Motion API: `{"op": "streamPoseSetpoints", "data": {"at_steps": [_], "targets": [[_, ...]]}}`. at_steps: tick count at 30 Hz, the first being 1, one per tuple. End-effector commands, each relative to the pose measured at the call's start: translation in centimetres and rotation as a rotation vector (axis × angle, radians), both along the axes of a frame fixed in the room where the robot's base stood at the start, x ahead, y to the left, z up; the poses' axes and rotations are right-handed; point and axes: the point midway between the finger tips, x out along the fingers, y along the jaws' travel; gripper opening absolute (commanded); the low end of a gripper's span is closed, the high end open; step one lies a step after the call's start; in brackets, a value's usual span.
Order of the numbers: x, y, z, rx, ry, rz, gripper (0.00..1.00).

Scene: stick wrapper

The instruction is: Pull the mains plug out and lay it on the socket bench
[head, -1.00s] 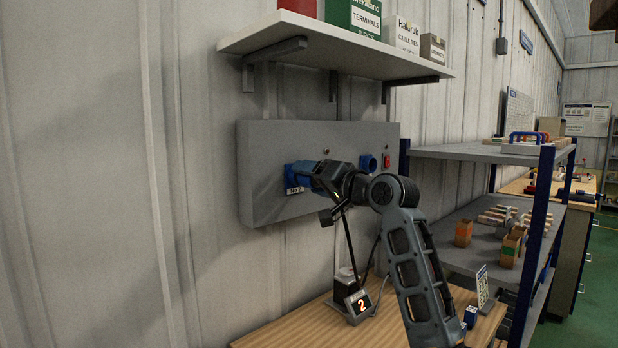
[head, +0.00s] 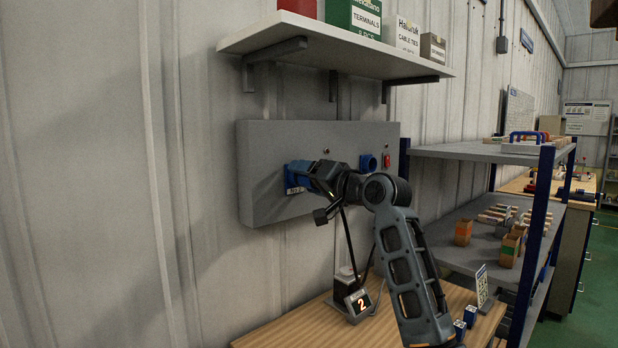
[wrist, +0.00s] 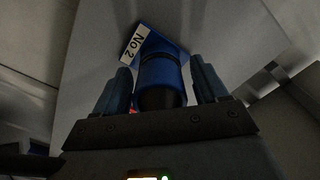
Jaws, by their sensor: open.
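The blue mains plug (wrist: 161,80) sits in the socket labelled No 2 (wrist: 134,42) on the grey wall panel. My gripper (wrist: 165,88) is open, with one finger on each side of the plug; a narrow gap shows beside the plug body. In the head view my gripper (head: 305,175) is at the panel's left socket and hides most of the plug. A dark cable hangs from there toward the wooden bench (head: 290,330) below.
A second blue socket (head: 368,163) and a red switch (head: 387,160) are to the right on the panel (head: 290,135). A shelf with boxes (head: 330,55) overhangs it. A stand marked 2 (head: 359,303) and small blue blocks (head: 470,317) are on the bench.

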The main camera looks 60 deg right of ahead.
Motion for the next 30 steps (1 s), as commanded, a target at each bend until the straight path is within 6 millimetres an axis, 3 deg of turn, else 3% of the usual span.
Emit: {"op": "streamPoseSetpoints", "data": {"at_steps": [24, 30], "targets": [[0.0, 0.0, 0.0, 0.001, 0.0, 0.0, 0.72], [0.0, 0.0, 0.0, 0.0, 0.0, 0.0, 0.53]]}}
